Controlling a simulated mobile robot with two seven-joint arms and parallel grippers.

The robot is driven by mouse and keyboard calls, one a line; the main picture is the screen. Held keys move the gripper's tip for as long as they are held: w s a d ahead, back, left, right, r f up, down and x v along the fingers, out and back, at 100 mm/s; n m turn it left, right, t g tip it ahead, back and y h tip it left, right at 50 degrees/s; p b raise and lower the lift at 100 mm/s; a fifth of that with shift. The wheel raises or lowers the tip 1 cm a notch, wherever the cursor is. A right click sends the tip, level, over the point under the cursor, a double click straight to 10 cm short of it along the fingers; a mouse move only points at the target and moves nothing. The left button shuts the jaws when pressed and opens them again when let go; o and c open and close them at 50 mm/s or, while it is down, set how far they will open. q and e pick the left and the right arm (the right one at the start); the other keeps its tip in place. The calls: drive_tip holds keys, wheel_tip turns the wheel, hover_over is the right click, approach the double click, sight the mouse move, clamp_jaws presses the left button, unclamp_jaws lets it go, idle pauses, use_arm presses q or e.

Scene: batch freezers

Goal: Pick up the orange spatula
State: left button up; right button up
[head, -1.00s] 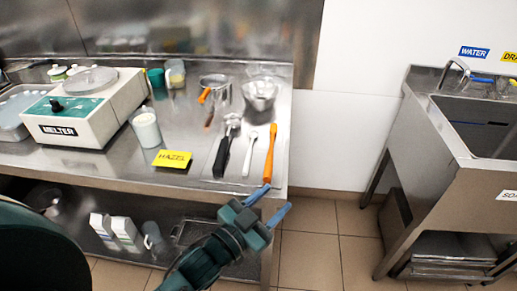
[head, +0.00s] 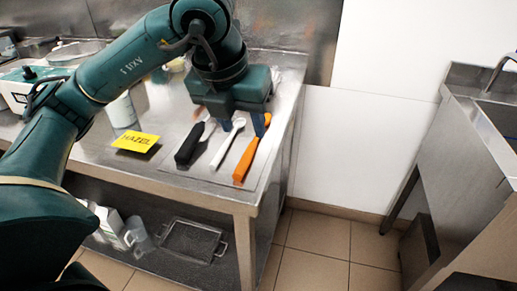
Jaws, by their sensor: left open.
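The orange spatula (head: 244,164) lies on a thin grey tray (head: 207,174) near the right end of the steel table. Its handle points toward the table's front edge, and its upper part is partly hidden by my gripper. My left gripper (head: 243,128) points down over the far ends of the utensils. Its jaws are open: one finger is close to the orange spatula's upper part, the other near the white utensil. I cannot tell whether a finger touches either. My right gripper is not in view.
A white spatula (head: 224,152) and a black-handled tool (head: 187,150) lie just left of the orange one. A sink unit (head: 470,150) is at the right, across a floor gap.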

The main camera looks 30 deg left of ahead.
use_arm(q)
drive_tip(key=a, duration=0.2)
drive_tip(key=b, duration=0.2)
approach(247, 153)
drive_tip(key=f, duration=0.2)
drive_tip(key=shift+w+d+f+n+y, duration=0.15)
drive_tip(key=shift+d+f+n+y, duration=0.15)
drive_tip(key=shift+f+n+y, duration=0.1)
drive_tip(key=shift+w+b+x, duration=0.15)
drive_tip(key=shift+b+x, duration=0.05)
drive_tip(key=shift+x, duration=1.3)
drive_tip(key=shift+w+b+x, duration=0.15)
drive_tip(key=shift+w+x, duration=0.05)
drive_tip(key=shift+x, duration=1.25)
drive_tip(key=shift+a, duration=0.1)
clamp_jaws()
